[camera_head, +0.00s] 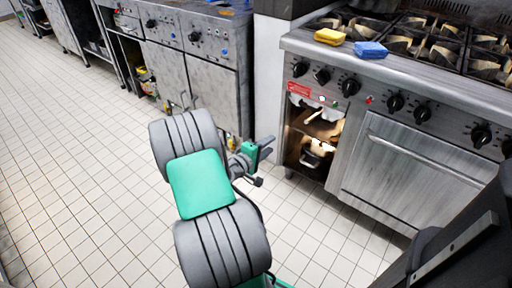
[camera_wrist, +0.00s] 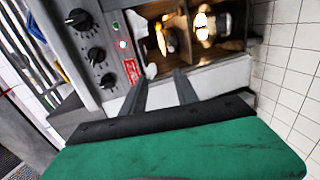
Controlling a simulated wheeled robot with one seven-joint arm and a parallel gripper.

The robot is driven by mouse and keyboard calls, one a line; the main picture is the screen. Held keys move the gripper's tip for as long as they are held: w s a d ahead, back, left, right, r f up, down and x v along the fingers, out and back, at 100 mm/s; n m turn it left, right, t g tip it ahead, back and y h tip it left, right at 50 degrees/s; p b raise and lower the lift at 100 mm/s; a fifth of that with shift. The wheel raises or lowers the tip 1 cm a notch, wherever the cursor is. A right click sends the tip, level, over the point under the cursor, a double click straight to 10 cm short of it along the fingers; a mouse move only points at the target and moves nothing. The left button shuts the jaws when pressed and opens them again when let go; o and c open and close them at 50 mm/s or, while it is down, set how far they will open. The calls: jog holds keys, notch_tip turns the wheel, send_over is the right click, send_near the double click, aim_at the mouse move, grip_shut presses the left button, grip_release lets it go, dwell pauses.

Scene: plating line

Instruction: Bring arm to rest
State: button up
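My gripper (camera_head: 266,148) is at the end of my grey and green arm, above the tiled floor in front of the stove in the head view. In the wrist view, my gripper's two dark fingers (camera_wrist: 160,88) stand apart with a gap between them and nothing held. They point towards the open lower compartment of the stove. The fingers look clear of the stove, but the exact distance cannot be told.
The stove (camera_head: 400,165) stands at the right, with a yellow sponge (camera_head: 329,37) and a blue sponge (camera_head: 370,50) on its front edge. Steel cabinets (camera_head: 210,80) line the back. The tiled floor (camera_head: 70,150) at the left is clear.

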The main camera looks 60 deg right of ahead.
dwell(0.3)
jog(key=w+a+r+m+t+y+p, duration=0.1)
jog(key=w+a+r+t+y+p, duration=0.25)
jog(key=w+a+r+p, duration=0.65)
jog(key=w+a+r+m+t+y+p, duration=0.1)
jog(key=w+a+r+t+y+p, duration=0.1)
jog(key=w+a+r+y+p, duration=0.6)
jog(key=s+a+r+n+y+p, duration=0.1)
jog(key=a+r, duration=0.4)
jog(key=a, duration=0.5)
jog(key=s+a+r+n+y+p, duration=0.1)
jog(key=s+a+r+p, duration=0.3)
jog(key=a, duration=0.7)
jog(key=s+a+r+n+y+p, duration=0.2)
jog(key=s+a+r, duration=0.1)
jog(key=a+r, duration=0.4)
jog(key=a, duration=0.3)
jog(key=shift+s+a+p, duration=0.15)
jog(key=shift+s+p, duration=0.05)
jog(key=shift+p, duration=0.1)
